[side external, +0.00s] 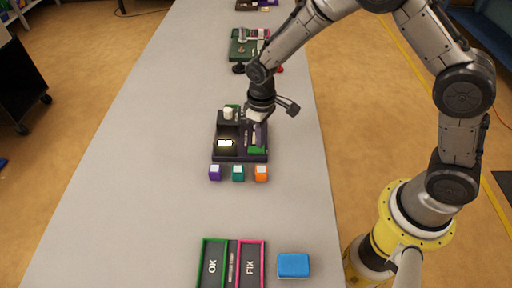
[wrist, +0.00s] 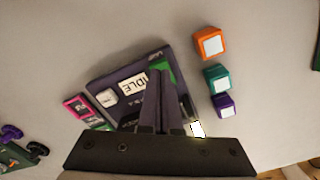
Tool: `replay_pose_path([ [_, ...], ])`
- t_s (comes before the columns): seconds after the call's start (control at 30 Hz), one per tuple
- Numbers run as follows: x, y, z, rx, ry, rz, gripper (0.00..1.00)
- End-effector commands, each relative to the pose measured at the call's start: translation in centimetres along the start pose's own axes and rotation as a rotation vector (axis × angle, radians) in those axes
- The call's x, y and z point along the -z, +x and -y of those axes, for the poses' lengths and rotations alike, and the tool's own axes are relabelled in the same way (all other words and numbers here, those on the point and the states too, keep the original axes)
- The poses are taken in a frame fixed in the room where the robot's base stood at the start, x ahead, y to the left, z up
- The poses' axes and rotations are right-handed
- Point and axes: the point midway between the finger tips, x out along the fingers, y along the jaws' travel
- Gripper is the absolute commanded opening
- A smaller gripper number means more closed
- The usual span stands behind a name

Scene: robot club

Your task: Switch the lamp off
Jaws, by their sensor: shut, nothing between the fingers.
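A dark station (side external: 240,157) stands on the table, with a small bright white lit face (side external: 226,143) at its front left; this looks like the lamp, glowing. The lit face also shows in the wrist view (wrist: 198,129), just right of my fingers and partly cut off by my gripper body. A white round knob (side external: 228,113) stands at the station's back left. My gripper (side external: 257,118) is shut and empty over the station's right part. In the wrist view its fingers (wrist: 160,75) cover part of the dark panel beside an "IDLE" label (wrist: 131,85). I cannot tell whether they touch it.
Purple (side external: 215,173), teal (side external: 238,173) and orange (side external: 261,173) cubes stand in a row before the station. Nearer are an OK tray (side external: 204,243), a FIX tray (side external: 264,243) and a blue block (side external: 293,265). A green board (side external: 240,52) lies behind. The table's left side is clear.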

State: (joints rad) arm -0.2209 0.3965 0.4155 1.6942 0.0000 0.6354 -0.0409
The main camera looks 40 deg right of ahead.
Motion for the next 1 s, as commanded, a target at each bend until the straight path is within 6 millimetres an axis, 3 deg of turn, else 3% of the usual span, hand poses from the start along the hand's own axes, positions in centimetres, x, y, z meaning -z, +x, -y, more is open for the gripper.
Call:
replay_pose_path([
  [1.0,0.0,1.4,0.0,0.000,0.000,0.000,0.00],
])
